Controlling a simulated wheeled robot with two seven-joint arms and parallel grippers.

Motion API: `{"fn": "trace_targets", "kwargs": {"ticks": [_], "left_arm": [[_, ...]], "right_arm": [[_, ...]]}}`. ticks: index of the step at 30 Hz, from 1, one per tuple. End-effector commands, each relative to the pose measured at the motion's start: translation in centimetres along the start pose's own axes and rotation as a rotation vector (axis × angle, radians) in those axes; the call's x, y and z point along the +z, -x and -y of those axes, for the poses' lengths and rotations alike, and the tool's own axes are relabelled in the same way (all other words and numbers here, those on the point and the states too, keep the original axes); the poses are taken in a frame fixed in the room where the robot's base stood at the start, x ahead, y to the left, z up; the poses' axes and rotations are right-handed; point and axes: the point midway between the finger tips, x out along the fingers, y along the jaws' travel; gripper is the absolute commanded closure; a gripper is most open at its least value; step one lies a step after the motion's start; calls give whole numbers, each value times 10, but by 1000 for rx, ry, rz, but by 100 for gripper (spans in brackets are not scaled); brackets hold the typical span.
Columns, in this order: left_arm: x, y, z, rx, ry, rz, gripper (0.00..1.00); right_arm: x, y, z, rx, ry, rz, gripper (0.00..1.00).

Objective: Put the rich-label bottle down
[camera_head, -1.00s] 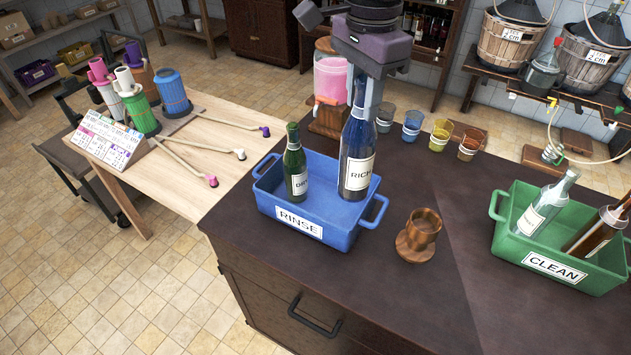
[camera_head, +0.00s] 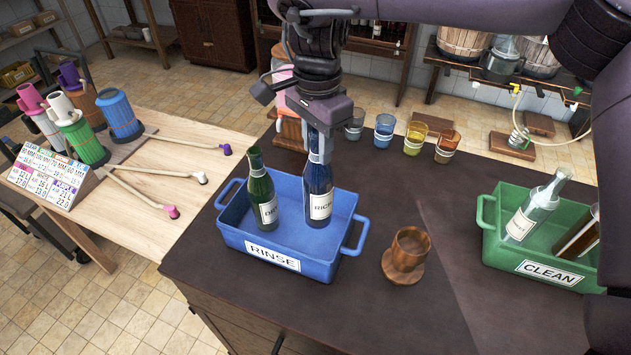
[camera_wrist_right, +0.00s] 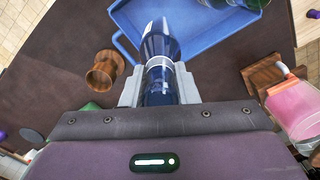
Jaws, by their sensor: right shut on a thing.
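The rich-label bottle (camera_head: 318,185) is dark blue with a white RICH label and stands upright inside the blue RINSE crate (camera_head: 290,262). My right gripper (camera_head: 319,150) is above the crate and shut on the bottle's neck. In the right wrist view the bottle (camera_wrist_right: 158,45) shows between the two fingers (camera_wrist_right: 160,88), with the crate (camera_wrist_right: 205,62) beyond it. A green bottle with a white label (camera_head: 263,190) stands in the same crate, left of the rich-label bottle. Whether the rich-label bottle touches the crate floor is hard to tell. My left gripper is not in view.
A wooden cup on a round base (camera_head: 405,256) stands right of the RINSE crate. The green CLEAN crate (camera_head: 500,240) holds a clear bottle (camera_head: 535,212) and a brown one. Several coloured cups (camera_head: 415,138) stand behind. The dark counter (camera_head: 350,325) is clear in front.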

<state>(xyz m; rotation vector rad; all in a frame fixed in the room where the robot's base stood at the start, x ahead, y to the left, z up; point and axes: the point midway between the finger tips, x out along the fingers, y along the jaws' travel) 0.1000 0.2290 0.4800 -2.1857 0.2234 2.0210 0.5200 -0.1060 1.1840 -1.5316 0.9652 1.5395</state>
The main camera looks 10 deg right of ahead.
Motion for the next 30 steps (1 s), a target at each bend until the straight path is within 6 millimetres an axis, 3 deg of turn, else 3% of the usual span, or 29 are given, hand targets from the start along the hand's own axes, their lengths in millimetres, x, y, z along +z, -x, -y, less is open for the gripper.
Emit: {"fn": "trace_targets", "kwargs": {"ticks": [3, 16, 29, 30], "left_arm": [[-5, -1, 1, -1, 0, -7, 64], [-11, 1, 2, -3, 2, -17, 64], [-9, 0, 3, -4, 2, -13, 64], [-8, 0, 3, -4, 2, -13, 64]], "right_arm": [[1, -27, 0, 2, 0, 5, 100], [0, -76, 0, 2, -1, 3, 100], [0, -85, 1, -2, 0, 0, 100], [0, -85, 1, -1, 0, -1, 69]]}}
